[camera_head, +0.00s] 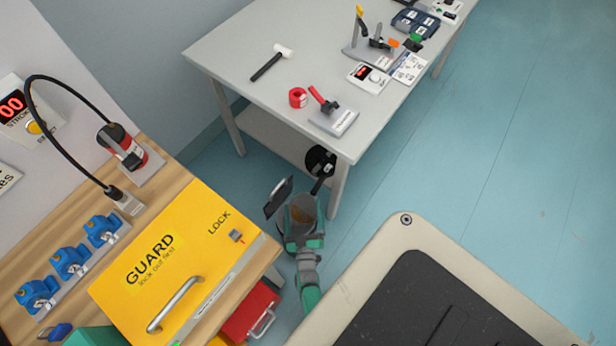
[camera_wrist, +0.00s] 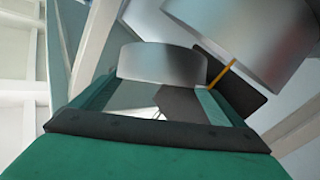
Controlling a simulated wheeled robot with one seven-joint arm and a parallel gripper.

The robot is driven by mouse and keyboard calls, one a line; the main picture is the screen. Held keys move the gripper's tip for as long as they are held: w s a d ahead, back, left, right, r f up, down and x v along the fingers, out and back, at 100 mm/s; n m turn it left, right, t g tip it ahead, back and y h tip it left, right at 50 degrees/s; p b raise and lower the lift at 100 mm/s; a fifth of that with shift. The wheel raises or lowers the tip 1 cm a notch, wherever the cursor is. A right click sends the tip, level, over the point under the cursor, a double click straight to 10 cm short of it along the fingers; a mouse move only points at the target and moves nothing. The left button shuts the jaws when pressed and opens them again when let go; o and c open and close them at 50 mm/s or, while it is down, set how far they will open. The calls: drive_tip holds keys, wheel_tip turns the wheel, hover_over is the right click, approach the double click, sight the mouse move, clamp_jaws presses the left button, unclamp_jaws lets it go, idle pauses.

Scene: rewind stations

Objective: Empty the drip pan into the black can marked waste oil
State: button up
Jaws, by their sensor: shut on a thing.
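A small round grey vessel with brown inside, seemingly the drip pan (camera_head: 303,206), shows at the end of my arm in the head view. In the wrist view a grey metal curved wall (camera_wrist: 160,62), seemingly the same pan, stands between the jaws. My gripper (camera_wrist: 150,97) is shut on it; the exact contact is hard to see. A black round thing with a white mark (camera_head: 320,160), possibly the waste oil can, is just beyond the pan by the grey table's near leg. Its lettering is unreadable and its opening unclear.
A dark upright slab (camera_head: 278,198) stands left of the pan. The grey table (camera_head: 235,58) is above and beyond; the wooden bench with a yellow guard (camera_head: 185,265) is left. A red box (camera_head: 250,312) sits below it. Blue floor (camera_head: 440,150) is clear on the right.

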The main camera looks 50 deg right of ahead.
drive_tip(key=shift+a+r+n+t+h, duration=0.2)
drive_tip(key=shift+a+n+t+h, duration=0.45)
drive_tip(key=shift+n+t, duration=0.5)
idle(2.1)
drive_tip(key=shift+a+n+t, duration=0.2)
drive_tip(key=shift+n+t, duration=0.05)
drive_tip(key=shift+n, duration=0.2)
idle(4.3)
